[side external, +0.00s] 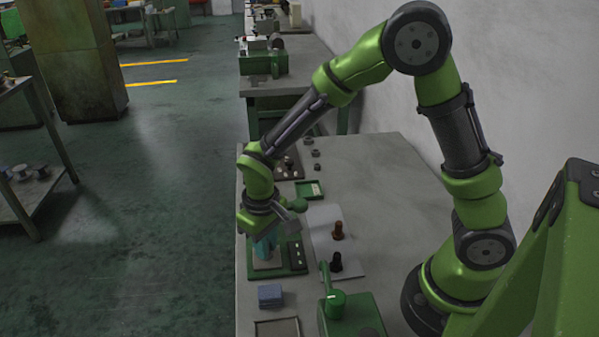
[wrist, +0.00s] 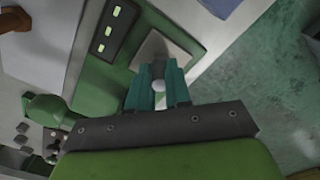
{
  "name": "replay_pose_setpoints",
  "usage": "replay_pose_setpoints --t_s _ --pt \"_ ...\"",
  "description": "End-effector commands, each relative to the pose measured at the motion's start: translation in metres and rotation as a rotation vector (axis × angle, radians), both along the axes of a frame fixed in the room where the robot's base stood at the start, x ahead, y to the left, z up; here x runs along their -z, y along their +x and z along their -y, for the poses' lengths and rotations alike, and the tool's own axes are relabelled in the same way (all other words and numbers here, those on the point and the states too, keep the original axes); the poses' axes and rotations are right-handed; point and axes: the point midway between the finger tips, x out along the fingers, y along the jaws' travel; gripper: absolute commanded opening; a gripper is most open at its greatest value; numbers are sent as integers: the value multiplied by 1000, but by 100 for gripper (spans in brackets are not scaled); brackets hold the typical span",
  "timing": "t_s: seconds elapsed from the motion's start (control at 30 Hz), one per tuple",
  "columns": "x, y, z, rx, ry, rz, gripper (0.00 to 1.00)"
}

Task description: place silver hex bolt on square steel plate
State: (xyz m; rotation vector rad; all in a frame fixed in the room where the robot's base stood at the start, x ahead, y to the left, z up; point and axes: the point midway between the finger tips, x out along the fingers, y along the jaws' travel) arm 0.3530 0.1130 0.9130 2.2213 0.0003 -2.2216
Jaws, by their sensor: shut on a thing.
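The silver hex bolt (wrist: 158,86) shows in the wrist view as a small pale rounded end between the teal fingers of my gripper (wrist: 158,92). My gripper is shut on it. The square steel plate (wrist: 151,47) lies just beyond the fingertips in the wrist view, set on a green base. In the side view my gripper (side external: 265,249) points down over the plate (side external: 263,265), and the fingers hide part of it. The bolt cannot be made out in the side view. I cannot tell whether the bolt touches the plate.
A brown bolt (side external: 338,231) and a black bolt (side external: 336,263) stand on a pale sheet (side external: 319,217) right of the plate. A blue block (side external: 270,295) and a green lever machine (side external: 349,316) are in front. A small green tray (side external: 310,190) lies behind. The table's left edge is close.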

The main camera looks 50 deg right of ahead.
Motion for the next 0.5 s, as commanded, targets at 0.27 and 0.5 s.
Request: replay_pose_setpoints --t_s 0.27,0.5 --pt "3 0 0 0 0 0 0" --pt "2 0 0 0 0 0 44"
